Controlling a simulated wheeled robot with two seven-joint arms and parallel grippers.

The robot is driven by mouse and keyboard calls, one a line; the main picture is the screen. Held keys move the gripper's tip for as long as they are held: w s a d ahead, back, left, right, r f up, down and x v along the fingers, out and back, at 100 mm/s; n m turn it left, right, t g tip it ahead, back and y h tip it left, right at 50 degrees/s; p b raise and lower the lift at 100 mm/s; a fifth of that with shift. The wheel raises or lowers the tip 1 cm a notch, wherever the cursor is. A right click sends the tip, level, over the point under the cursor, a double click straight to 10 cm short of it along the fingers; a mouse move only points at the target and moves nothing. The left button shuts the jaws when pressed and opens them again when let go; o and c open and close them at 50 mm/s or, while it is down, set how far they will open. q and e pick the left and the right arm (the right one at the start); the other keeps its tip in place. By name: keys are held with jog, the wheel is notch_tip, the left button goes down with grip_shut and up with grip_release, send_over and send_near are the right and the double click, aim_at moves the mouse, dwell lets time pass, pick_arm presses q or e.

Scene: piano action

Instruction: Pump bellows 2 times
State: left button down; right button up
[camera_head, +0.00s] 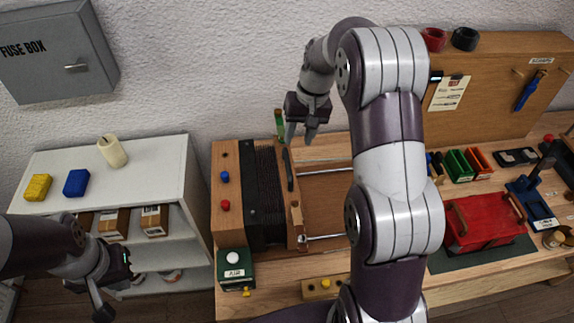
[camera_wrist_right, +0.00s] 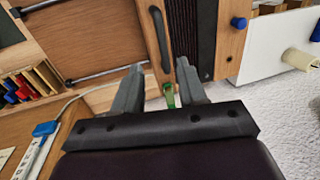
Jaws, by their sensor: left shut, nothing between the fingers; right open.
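The bellows (camera_head: 265,196) stand on the workbench left of centre, a black pleated body between a wooden end block (camera_head: 226,190) on the left and a wooden moving board (camera_head: 295,215) on the right. The board has a dark handle (camera_head: 289,170). Two metal rods run right from it. In the right wrist view the handle (camera_wrist_right: 161,38) lies beyond my fingers. My right gripper (camera_head: 301,136) is open and empty above the far end of the board, apart from the handle. My left gripper (camera_head: 116,285) is shut and empty low at the left, in front of the shelf.
A green box labelled AIR (camera_head: 236,271) with a white button sits in front of the bellows. A white shelf (camera_head: 150,150) with a candle and yellow and blue blocks stands left. A red case (camera_head: 481,220) lies right. My right arm hides the bench's middle.

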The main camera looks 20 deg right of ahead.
aim_at(289, 163)
jog(key=p+x, duration=0.1)
jog(key=x, duration=0.2)
jog(key=p+x, duration=0.1)
jog(key=x, duration=0.1)
jog(key=p+x, duration=0.1)
jog(key=x, duration=0.2)
jog(key=shift+w+a+f, duration=0.2)
jog(key=shift+w+a, duration=0.05)
jog(key=shift+a, duration=0.1)
jog(key=shift+s+d+f, duration=0.15)
jog(key=shift+d+f, duration=0.15)
jog(key=shift+f, duration=0.05)
jog(key=shift+a, duration=0.2)
grip_shut()
pick_arm(q)
jog(key=shift+w+a+r, duration=0.15)
jog(key=shift+r, duration=0.15)
pick_arm(e)
jog(key=shift+d, duration=0.1)
